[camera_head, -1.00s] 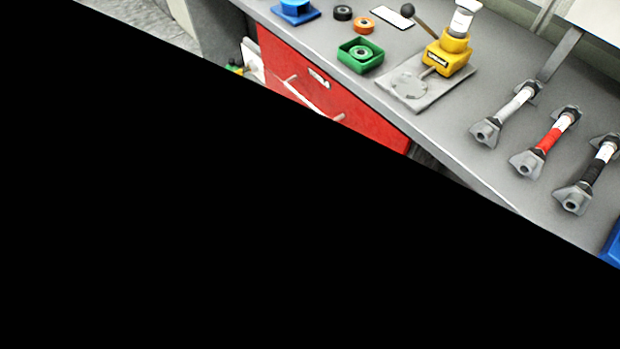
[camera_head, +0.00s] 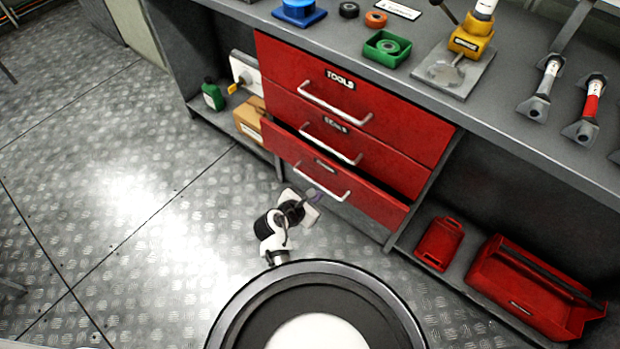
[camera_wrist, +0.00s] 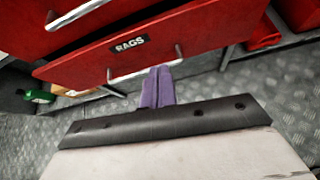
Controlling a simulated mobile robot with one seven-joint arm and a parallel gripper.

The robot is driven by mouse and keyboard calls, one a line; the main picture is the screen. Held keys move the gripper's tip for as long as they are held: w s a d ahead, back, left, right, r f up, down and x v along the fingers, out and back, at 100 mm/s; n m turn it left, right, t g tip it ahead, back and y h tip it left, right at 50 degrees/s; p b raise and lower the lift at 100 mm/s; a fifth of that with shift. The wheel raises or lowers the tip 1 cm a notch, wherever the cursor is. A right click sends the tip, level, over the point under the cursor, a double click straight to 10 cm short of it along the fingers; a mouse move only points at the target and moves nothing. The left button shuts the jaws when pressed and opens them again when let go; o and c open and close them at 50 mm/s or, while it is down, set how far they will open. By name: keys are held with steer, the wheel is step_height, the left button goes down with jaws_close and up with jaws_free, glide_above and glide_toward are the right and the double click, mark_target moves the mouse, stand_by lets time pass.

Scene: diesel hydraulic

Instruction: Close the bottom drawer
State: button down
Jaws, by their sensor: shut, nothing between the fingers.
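The bottom drawer (camera_head: 372,196) is the lowest of three red drawers under the bench, with a silver bar handle. Its front stands out a little from the drawers above, with a dark gap along its top edge. In the wrist view the bottom drawer (camera_wrist: 205,35) carries a RAGS label. My gripper (camera_head: 317,196) is low in front of this drawer, by the handle. In the wrist view my gripper (camera_wrist: 159,72) shows purple fingers together and empty, pointing at the drawer's lower edge beside one handle post. I cannot tell whether they touch it.
The top drawer (camera_head: 395,125) and middle drawer (camera_head: 390,165) look shut. A red toolbox (camera_head: 530,290) and red can (camera_head: 440,243) lie on the lower shelf at right. A green bottle (camera_head: 212,97) and a cardboard box (camera_head: 247,122) are at left. The metal floor at left is open.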

steer(key=n, duration=0.1)
glide_toward(343, 174)
step_height(343, 174, down, 4)
steer(key=w, duration=0.1)
steer(key=w+d, duration=0.2)
steer(key=shift+w+d+r, duration=0.1)
steer(key=shift+w+d, duration=0.05)
steer(key=shift+w, duration=0.25)
steer(key=shift+w+d, duration=0.2)
steer(key=shift+w, duration=0.15)
